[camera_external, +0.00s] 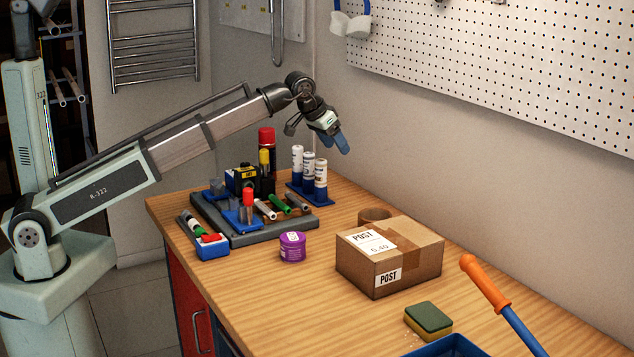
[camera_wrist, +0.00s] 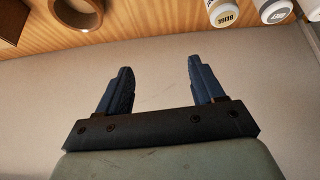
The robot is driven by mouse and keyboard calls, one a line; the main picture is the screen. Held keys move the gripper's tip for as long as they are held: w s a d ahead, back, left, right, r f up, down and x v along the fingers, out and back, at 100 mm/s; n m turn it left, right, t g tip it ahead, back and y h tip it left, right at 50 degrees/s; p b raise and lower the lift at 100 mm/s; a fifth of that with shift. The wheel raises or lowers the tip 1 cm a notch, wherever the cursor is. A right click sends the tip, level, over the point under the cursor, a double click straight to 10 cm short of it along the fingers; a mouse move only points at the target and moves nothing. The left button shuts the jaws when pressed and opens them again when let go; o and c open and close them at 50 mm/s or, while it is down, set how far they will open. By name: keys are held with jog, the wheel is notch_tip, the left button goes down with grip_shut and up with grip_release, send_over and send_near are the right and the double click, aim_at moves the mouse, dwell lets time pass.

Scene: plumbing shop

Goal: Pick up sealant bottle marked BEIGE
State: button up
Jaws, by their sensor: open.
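Three white sealant bottles stand upright in a blue rack (camera_external: 310,196) at the back of the bench. The sealant bottle whose label appears to read BEIGE (camera_wrist: 222,12) is the leftmost of them at the top right of the wrist view. From its place nearest the box, it seems to be the front-right bottle (camera_external: 320,178) in the external view. My gripper (camera_external: 342,143) is above and to the right of the rack, near the wall. Its blue fingers (camera_wrist: 159,66) are apart with nothing between them, and touch no bottle.
The other bottles (camera_external: 297,160) (camera_external: 308,168) stand close beside it. A grey tray (camera_external: 262,238) of markers and tools is to the left, with a red-capped can (camera_external: 267,140) behind. A tape roll (camera_external: 375,214) and cardboard box (camera_external: 365,268) are to the right. A pegboard wall (camera_external: 480,60) rises behind.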

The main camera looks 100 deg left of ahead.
jog(key=n+g, duration=0.1)
jog(key=g, duration=0.1)
send_near(319, 161)
jog(key=shift+h, duration=0.4)
jog(key=x, duration=0.9)
jog(key=shift+w+a+f, duration=0.1)
jog(key=shift+a+f, duration=0.1)
jog(key=shift+a, duration=0.2)
jog(key=shift+x, duration=2.55)
jog(key=shift+c, duration=0.4)
jog(key=c, duration=1)
jog(key=shift+r, duration=0.1)
